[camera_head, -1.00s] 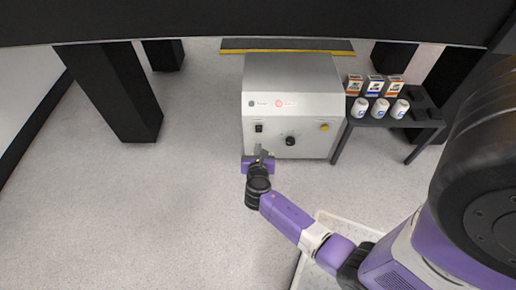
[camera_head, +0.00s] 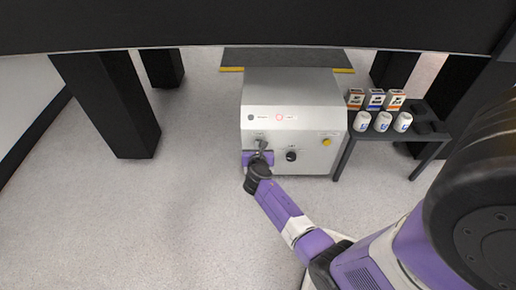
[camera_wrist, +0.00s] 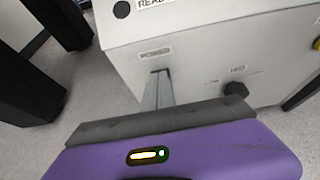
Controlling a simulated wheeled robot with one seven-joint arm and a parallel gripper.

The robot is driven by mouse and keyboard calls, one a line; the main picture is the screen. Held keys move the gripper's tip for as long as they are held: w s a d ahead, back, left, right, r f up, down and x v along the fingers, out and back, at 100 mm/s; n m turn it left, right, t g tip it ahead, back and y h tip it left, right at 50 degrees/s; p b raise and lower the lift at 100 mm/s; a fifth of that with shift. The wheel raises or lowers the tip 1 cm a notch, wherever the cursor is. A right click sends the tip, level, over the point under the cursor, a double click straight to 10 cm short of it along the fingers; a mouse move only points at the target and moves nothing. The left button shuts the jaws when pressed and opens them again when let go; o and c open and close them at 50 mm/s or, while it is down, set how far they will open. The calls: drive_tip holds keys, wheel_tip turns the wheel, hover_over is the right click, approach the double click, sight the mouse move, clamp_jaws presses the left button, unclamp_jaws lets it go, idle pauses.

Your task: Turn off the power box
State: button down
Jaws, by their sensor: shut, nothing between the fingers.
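The power box (camera_head: 310,165) is a pale grey cabinet on the floor under the dark table. Its front carries a dark round lamp (camera_head: 251,117), a red-lit lamp (camera_head: 279,117), a black knob (camera_head: 291,156) and a yellow button (camera_head: 327,142). My gripper (camera_head: 261,145) is shut and empty, at the lower left of the front face. In the wrist view its narrow fingers (camera_wrist: 158,82) reach up to the spot just under the POWER label (camera_wrist: 155,52). They hide most of the power switch there, so its position and any contact cannot be told. The black knob (camera_wrist: 237,90) is right of the fingers.
A small dark stand (camera_head: 385,136) right of the box holds several small cartons (camera_head: 376,99) and white jars (camera_head: 382,121). Black table legs (camera_head: 108,105) stand to the left. A dark mat with yellow edging (camera_head: 232,69) lies behind the box. The floor left of the box is clear.

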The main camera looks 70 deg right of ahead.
drive_tip(key=shift+w+d+r+p, duration=0.15)
drive_tip(key=shift+d+p, duration=0.1)
drive_tip(key=shift+p, duration=0.05)
drive_tip(key=shift+r, duration=0.15)
drive_tip(key=shift+r+p, duration=0.65)
drive_tip(key=shift+p, duration=0.3)
